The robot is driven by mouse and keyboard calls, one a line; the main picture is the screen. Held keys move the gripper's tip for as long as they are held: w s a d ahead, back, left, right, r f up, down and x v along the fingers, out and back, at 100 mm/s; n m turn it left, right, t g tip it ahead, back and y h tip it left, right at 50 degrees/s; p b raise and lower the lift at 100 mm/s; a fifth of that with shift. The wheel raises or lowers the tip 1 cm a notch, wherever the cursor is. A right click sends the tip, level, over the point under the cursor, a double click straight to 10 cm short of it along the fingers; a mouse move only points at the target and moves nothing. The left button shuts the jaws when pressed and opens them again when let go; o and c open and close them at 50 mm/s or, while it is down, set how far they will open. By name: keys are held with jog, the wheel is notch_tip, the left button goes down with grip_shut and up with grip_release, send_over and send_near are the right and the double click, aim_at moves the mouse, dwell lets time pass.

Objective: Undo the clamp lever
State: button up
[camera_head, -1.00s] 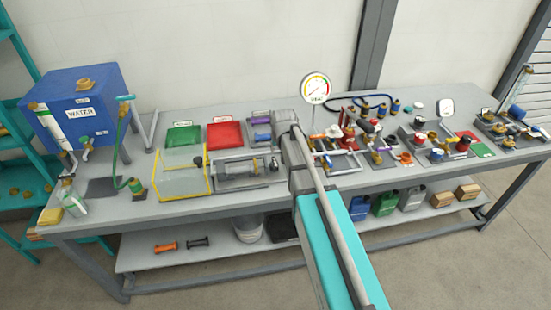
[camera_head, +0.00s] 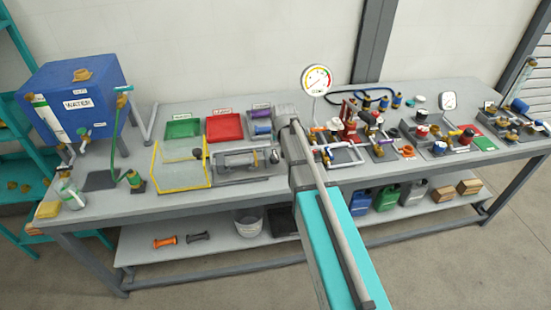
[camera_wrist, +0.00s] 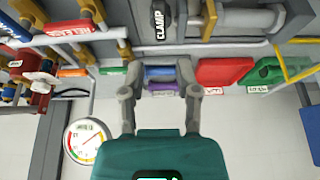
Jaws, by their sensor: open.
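The black lever marked CLAMP (camera_wrist: 160,20) shows at the top middle of the wrist view, beside the end of a clear and grey cylinder (camera_wrist: 240,20). In the head view my arm hides the gripper.
Red (camera_head: 224,127) and green (camera_head: 183,129) trays lie behind the cylinder. A yellow-framed clear panel (camera_head: 180,176) stands left of it. A round gauge (camera_head: 317,80) and several valve fittings stand to the right. A blue water tank (camera_head: 75,95) is at the far left.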

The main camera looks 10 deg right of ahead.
aim_at(276, 156)
jog(key=shift+b+x, duration=4.8)
jog(key=shift+x, duration=0.8)
jog(key=shift+r, duration=0.1)
grip_shut()
jog(key=shift+a, duration=0.15)
